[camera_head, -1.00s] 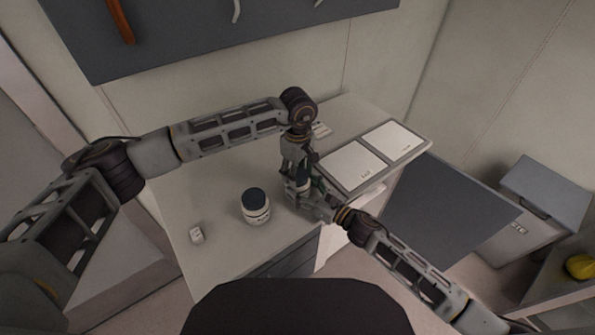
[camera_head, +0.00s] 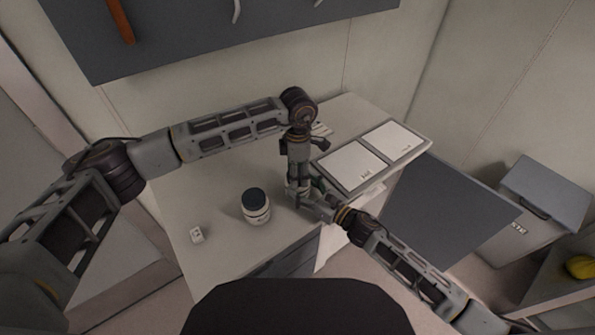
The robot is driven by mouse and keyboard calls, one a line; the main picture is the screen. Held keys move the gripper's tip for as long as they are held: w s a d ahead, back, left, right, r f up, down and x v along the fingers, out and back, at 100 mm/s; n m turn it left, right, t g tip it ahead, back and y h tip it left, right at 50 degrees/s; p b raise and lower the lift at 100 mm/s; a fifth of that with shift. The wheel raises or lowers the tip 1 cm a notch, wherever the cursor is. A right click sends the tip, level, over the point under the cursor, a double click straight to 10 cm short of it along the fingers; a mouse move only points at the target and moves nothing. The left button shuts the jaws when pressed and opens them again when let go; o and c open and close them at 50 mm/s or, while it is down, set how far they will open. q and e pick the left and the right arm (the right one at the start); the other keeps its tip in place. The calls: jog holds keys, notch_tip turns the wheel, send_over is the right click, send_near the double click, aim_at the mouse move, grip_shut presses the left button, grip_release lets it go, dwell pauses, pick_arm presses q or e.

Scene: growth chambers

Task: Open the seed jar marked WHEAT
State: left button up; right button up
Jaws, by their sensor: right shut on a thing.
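A white jar with a dark lid (camera_head: 256,207) stands upright on the light worktop, left of my grippers. Its lid is on, and its label is too small to read. My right gripper (camera_head: 308,198) is low over the worktop, shut on a mostly hidden thing that looks like a jar. My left gripper (camera_head: 297,187) points down from above, right at the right gripper. Its fingers overlap the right gripper, so I cannot see whether they are open or shut, or whether they touch the held thing.
A small white block (camera_head: 196,235) lies near the worktop's (camera_head: 215,205) left front. Two pale panels in a tray (camera_head: 352,165) lie at the right. A grey bin (camera_head: 540,200) and a shelf with a yellow thing (camera_head: 581,267) stand farther right. A dark board hangs on the wall.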

pick_arm(q)
jog(key=n, duration=0.9)
jog(key=shift+n, duration=0.4)
jog(key=n, duration=0.4)
jog(key=shift+n, duration=0.3)
jog(key=n, duration=0.4)
jog(key=shift+n, duration=0.4)
jog(key=shift+r, duration=1.3)
dwell(0.3)
jog(key=shift+r, duration=1.85)
